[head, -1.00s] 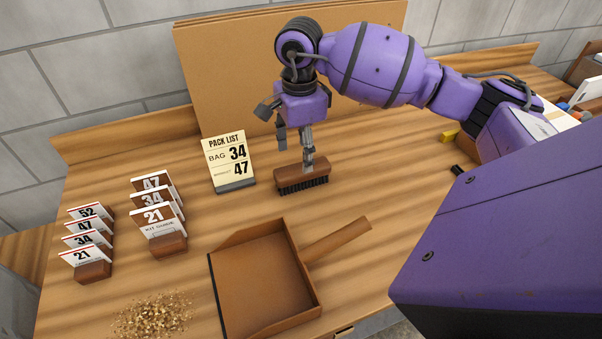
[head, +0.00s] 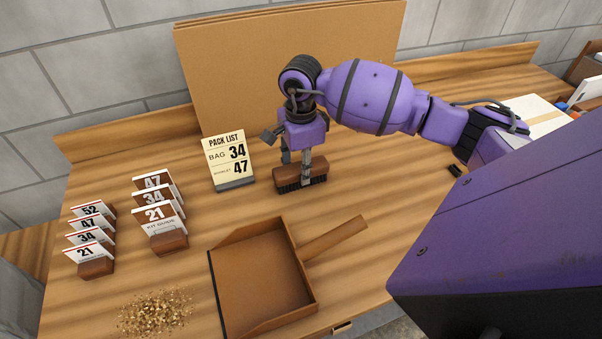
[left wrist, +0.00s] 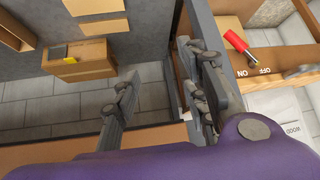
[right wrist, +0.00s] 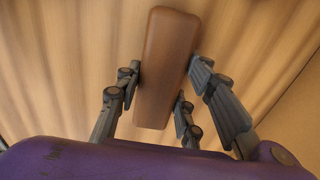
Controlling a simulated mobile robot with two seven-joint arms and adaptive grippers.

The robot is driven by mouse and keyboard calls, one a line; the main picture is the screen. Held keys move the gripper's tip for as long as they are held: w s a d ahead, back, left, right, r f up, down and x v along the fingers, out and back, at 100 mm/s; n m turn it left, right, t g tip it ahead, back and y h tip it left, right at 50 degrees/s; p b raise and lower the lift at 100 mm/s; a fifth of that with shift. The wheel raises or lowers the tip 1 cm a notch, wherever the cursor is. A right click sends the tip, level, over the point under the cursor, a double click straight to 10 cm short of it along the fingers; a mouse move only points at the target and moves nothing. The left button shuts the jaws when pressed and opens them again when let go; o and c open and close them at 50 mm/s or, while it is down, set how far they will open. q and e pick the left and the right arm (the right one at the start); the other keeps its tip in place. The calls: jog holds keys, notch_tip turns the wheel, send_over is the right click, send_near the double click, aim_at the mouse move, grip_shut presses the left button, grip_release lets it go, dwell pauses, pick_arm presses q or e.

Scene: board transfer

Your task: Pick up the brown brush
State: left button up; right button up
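The brown brush (head: 293,178) has a wooden block and dark bristles that face down on the table behind the dustpan. My right gripper (head: 297,168) comes down from above with its fingers on both long sides of the block. In the right wrist view the brush (right wrist: 165,70) lies between the fingers of the right gripper (right wrist: 165,75), which look in contact with both sides. No lift off the table is clear. My left gripper (left wrist: 165,75) is open and empty in the left wrist view and does not show in the head view.
A brown dustpan (head: 262,280) lies in front of the brush. A pack list sign (head: 228,160) stands left of it. Numbered cards in wooden holders (head: 168,242) and a pile of grains (head: 155,312) are further left. A cardboard panel (head: 280,60) leans at the back.

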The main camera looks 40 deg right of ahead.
jog(key=c, duration=0.5)
jog(key=shift+r, duration=0.1)
jog(key=shift+r, duration=0.5)
notch_tip(320, 180, up, 2)
jog(key=shift+a+r, duration=0.1)
jog(key=shift+r, duration=0.15)
jog(key=s+a+r, duration=0.6)
jog(key=s, duration=0.1)
jog(key=s+a+r+b, duration=0.1)
jog(key=s+a+r, duration=0.2)
jog(key=shift+s+r, duration=0.2)
jog(key=shift+s, duration=0.1)
